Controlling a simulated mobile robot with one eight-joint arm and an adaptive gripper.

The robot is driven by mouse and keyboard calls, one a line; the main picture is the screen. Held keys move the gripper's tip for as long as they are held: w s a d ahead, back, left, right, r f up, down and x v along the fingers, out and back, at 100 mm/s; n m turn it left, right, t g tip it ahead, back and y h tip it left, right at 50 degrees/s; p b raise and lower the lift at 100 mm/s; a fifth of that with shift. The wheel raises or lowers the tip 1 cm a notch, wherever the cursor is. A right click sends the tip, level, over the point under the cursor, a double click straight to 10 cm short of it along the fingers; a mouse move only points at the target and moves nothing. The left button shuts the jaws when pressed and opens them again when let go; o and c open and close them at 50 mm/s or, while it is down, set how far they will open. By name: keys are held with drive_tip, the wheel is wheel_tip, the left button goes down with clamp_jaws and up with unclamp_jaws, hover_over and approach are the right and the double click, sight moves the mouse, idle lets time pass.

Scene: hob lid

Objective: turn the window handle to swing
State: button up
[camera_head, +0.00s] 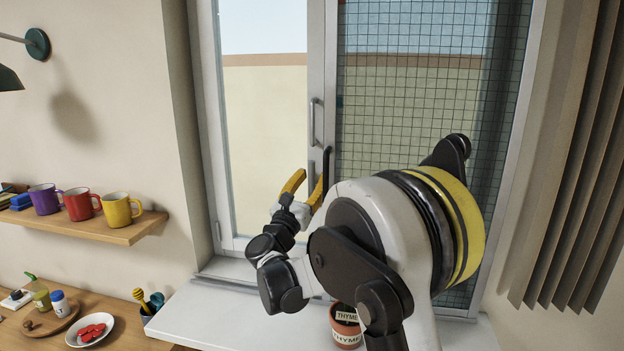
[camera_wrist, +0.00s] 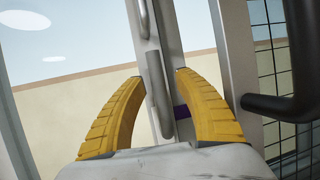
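In the wrist view, a grey bar handle (camera_wrist: 158,95) hangs roughly upright on the window's pale frame, its lower end rounded. My gripper (camera_wrist: 158,76) is open, with its yellow fingers on either side of this bar. A gap shows on the left of the bar; I cannot tell whether the right finger touches it. In the head view, my gripper (camera_head: 308,174) is at the middle frame post, and its fingers and arm hide the lower part there. A grey pull (camera_head: 313,120) is above it. A dark handle (camera_head: 326,165) stands just behind the right finger.
In the wrist view, a black bar (camera_wrist: 270,105) juts out close right of the fingers. A gridded screen (camera_head: 410,100) covers the right pane. A thyme pot (camera_head: 346,335) stands on the sill (camera_head: 215,315). A mug shelf (camera_head: 90,225) is at left, a slatted blind (camera_head: 575,200) at right.

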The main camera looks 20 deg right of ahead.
drive_tip(key=v, duration=1.2)
drive_tip(key=a+r+n+t+y, duration=0.7)
drive_tip(key=n+y, duration=0.4)
drive_tip(key=n, duration=0.7)
drive_tip(key=s+a+f+n+g+y, duration=0.2)
drive_tip(key=s+a+n+g+y, duration=0.4)
drive_tip(key=n, duration=0.6)
drive_tip(key=s+d+f+n+g, duration=0.3)
drive_tip(key=s+f+n+g, duration=0.1)
drive_tip(key=s+f+n, duration=0.4)
drive_tip(key=s+d+f+n+g, duration=0.3)
drive_tip(key=s+f+n+g, duration=0.2)
drive_tip(key=s+f, duration=0.7)
drive_tip(key=s+n, duration=0.2)
drive_tip(key=s, duration=0.1)
drive_tip(key=shift+s+d+n, duration=0.2)
drive_tip(key=shift+d+n, duration=0.15)
drive_tip(key=shift+n, duration=0.05)
